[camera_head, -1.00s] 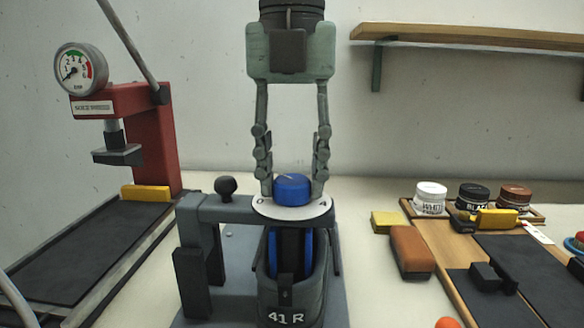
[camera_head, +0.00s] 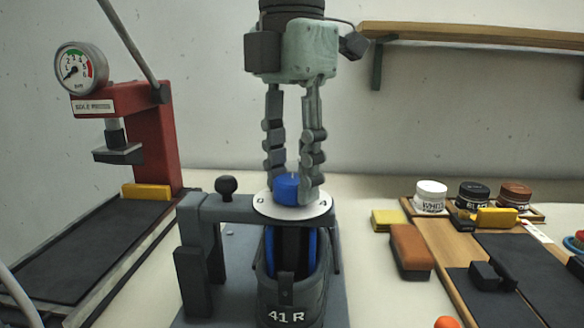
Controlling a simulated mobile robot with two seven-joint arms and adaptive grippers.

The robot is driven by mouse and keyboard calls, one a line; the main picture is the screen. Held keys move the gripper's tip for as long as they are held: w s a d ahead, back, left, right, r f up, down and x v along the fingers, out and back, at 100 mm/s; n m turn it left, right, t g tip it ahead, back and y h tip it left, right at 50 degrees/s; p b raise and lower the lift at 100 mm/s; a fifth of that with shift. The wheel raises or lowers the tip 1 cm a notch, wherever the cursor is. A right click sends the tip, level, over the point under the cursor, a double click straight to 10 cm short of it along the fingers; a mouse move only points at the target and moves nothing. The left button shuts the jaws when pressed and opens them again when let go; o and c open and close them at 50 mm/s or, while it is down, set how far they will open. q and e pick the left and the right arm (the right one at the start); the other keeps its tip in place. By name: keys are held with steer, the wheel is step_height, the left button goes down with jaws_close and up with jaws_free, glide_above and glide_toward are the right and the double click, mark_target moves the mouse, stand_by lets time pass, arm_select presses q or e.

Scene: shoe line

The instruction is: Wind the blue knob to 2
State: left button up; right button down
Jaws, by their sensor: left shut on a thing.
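The blue knob (camera_head: 287,188) sits on a round white dial plate (camera_head: 292,211) on top of a grey stand (camera_head: 222,206). A 0 shows at the dial's left and a 4 at its right, partly covered by a finger; other marks cannot be read. A short pale pointer line shows on the knob's top, near its middle and pointing away from me. My left gripper (camera_head: 292,190) comes straight down from above and is shut on the knob, one finger at the left rear, the other at the right front. My right gripper is out of view.
A dark shoe form marked 41 R (camera_head: 287,316) stands under the dial. A red press with a gauge (camera_head: 81,69) is at left. At right are a brown block (camera_head: 410,250), several jars (camera_head: 431,197) and a wooden board (camera_head: 447,264). A black ball handle (camera_head: 226,185) stands beside the dial.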

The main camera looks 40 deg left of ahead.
mark_target(292, 179)
arm_select(q)
steer(key=shift+m, duration=0.3)
stand_by(0.4)
steer(key=o, duration=1.2)
steer(key=shift+c, duration=0.2)
steer(key=shift+r, duration=0.1)
step_height(292, 179, up, 12)
